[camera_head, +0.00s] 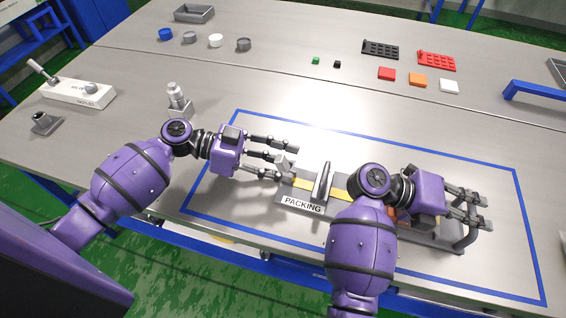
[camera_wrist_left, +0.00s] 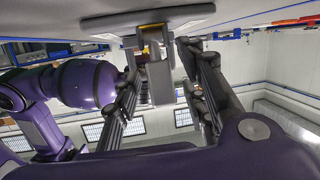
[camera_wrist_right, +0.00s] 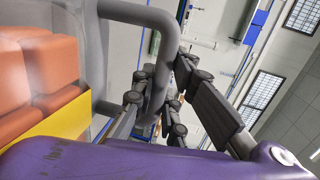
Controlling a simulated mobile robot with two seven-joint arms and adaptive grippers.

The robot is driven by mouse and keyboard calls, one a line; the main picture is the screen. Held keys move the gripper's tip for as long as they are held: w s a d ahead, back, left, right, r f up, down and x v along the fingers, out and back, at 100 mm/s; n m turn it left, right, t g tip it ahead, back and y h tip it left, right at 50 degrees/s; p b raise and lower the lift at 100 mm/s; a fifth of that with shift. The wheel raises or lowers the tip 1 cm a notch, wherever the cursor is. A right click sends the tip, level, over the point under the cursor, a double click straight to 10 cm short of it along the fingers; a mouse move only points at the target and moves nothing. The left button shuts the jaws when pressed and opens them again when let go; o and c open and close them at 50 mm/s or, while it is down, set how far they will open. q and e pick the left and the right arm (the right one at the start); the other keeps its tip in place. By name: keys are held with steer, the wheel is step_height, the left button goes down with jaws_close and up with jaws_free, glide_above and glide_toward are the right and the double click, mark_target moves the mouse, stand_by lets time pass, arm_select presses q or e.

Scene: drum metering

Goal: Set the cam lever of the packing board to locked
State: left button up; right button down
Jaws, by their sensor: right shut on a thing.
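The grey packing board (camera_head: 303,206), labelled PACKING, lies inside the blue outline, partly hidden by my right arm. A dark upright plate (camera_head: 322,181) stands across its yellow strip. A grey block-shaped piece rises at the board's left end; in the left wrist view this grey piece (camera_wrist_left: 159,80) sits between my left fingers. I cannot tell for sure which part is the cam lever. My left gripper (camera_head: 288,160) is open around that piece, with gaps beside it. My right gripper (camera_head: 474,208) is shut on a bent grey bar handle (camera_wrist_right: 164,85) at the board's right end.
Orange blocks (camera_wrist_right: 40,75) sit by a yellow part on the board. Behind are red (camera_head: 387,74), orange (camera_head: 418,80) and white (camera_head: 449,86) tiles. A white valve block (camera_head: 78,93) and a metal fitting (camera_head: 177,98) stand left.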

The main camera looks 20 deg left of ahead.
arm_select(q)
steer(key=v, duration=1.2)
